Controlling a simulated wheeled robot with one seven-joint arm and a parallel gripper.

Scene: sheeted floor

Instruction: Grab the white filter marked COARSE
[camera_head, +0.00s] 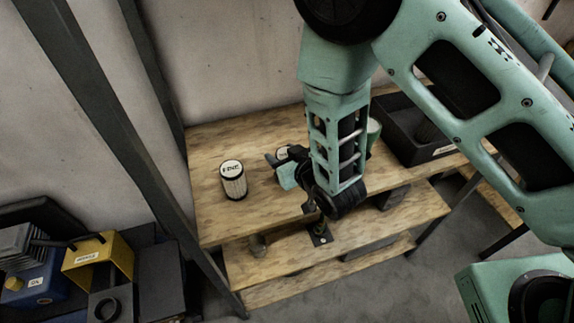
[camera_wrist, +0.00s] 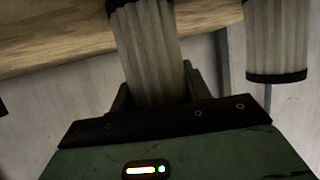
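A white pleated filter with dark end caps (camera_wrist: 150,55) is between the fingers of my gripper (camera_wrist: 156,98) in the wrist view. Its near end is hidden by the gripper, and no label shows on it there. In the head view my gripper (camera_head: 281,163) is over the wooden bench, with a bit of a white top (camera_head: 282,153) showing beside it. The fingers are close to the filter's sides, but I cannot tell if they grip it. A second white filter, marked FINE (camera_head: 233,180), stands upright on the bench to the left; a similar filter shows in the wrist view (camera_wrist: 278,40).
The stepped wooden bench (camera_head: 215,148) stands against a pale wall. A black bin (camera_head: 405,145) is on its right, and a pale round container (camera_head: 373,130) is partly behind my arm. Dark metal posts (camera_head: 105,140) rise at left. Yellow and blue equipment (camera_head: 98,258) stands lower left.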

